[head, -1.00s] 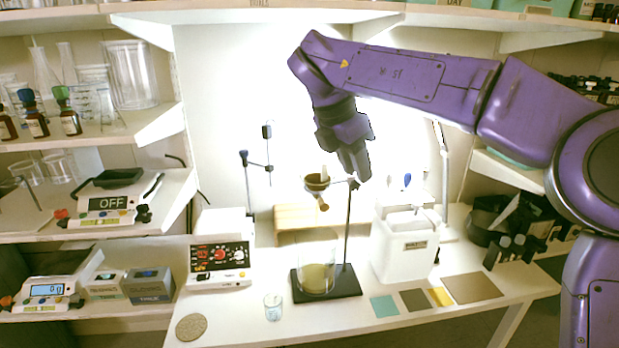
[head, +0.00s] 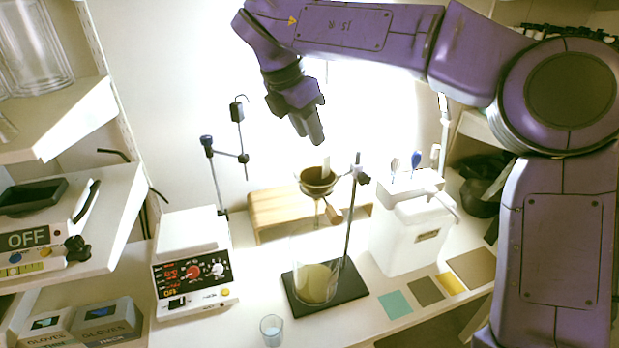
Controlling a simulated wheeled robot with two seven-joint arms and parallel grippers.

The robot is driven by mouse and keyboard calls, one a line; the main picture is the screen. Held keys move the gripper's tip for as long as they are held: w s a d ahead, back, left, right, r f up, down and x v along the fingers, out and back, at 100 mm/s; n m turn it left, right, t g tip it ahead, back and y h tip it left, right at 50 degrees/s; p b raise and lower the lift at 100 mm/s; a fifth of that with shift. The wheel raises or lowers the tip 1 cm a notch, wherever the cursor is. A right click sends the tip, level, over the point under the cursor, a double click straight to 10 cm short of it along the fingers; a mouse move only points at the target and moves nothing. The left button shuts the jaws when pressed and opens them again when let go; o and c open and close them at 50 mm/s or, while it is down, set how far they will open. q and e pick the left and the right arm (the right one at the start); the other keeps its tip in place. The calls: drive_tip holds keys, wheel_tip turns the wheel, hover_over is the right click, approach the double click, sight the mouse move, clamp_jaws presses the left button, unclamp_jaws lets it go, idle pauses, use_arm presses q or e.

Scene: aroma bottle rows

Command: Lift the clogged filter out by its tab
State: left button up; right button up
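A brown filter (head: 317,177) sits in a small funnel held on a stand above a glass beaker (head: 314,272). A pale tab (head: 326,165) sticks up from the filter's rim. The beaker holds some yellowish liquid. My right gripper (head: 314,141) hangs just above the funnel, pointing down, with its fingertips a little above the tab and apparently clear of it. Its fingers look close together; the gap between them is unclear. It holds nothing that I can see. My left gripper is not in view.
The stand's rod (head: 349,225) rises right of the funnel. A white container (head: 408,237) stands farther right, with colored squares in front. A hotplate-like device (head: 193,270) is at left. A wooden block (head: 278,212) lies behind. A small cup (head: 271,330) stands in front.

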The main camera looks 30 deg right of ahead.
sight(321, 173)
drive_tip(key=shift+s+d+f, duration=0.55)
drive_tip(key=shift+s+f, duration=0.15)
drive_tip(key=shift+s, duration=0.15)
drive_tip(key=f, duration=0.1)
drive_tip(key=w+d+f+p, duration=0.1)
drive_tip(key=f, duration=0.1)
drive_tip(key=f+p, duration=0.1)
drive_tip(key=f, duration=0.1)
drive_tip(key=shift+w+d+f, duration=0.2)
drive_tip(key=shift+w+d, duration=0.1)
drive_tip(key=shift+s+d, duration=0.1)
drive_tip(key=shift+s, duration=0.3)
drive_tip(key=shift+r, duration=0.1)
drive_tip(key=shift+c, duration=1.2)
clamp_jaws()
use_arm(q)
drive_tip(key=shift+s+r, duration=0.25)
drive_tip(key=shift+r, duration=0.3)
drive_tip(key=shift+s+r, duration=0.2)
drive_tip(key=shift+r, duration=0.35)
use_arm(e)
drive_tip(key=shift+w, duration=0.1)
